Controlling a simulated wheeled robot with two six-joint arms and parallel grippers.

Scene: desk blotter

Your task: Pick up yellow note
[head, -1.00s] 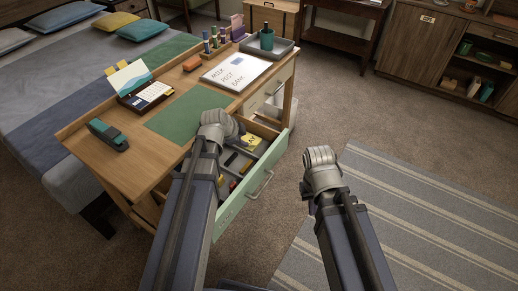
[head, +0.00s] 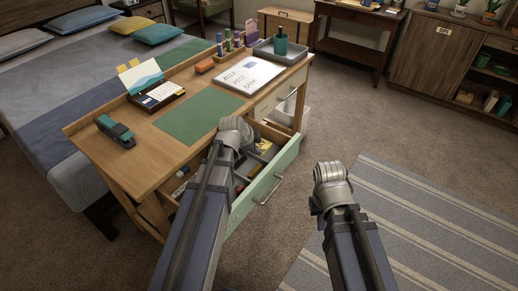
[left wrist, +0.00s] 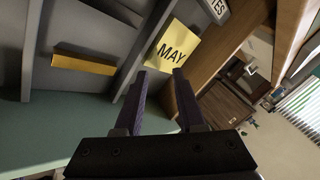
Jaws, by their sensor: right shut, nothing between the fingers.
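The yellow note (left wrist: 172,47), printed "MAY", stands in a compartment of the open drawer in the left wrist view. In the head view only a small yellow part (head: 265,146) shows beside my left wrist. My left gripper (left wrist: 158,76) is open, with its two dark purple fingers apart. The note appears just beyond and between the fingertips, with nothing clearly held. In the head view my left arm reaches over the drawer (head: 268,185) and its fingers are hidden. My right gripper (head: 328,205) is to the right of the drawer, over the floor, with its fingers mostly hidden.
Drawer dividers (left wrist: 128,60) and a yellow block (left wrist: 82,60) lie near my left fingers. The desk top (head: 150,140) is above the drawer, with a green blotter (head: 190,120) and a whiteboard-like pad (head: 243,76). Striped rug (head: 410,230) and open floor lie right.

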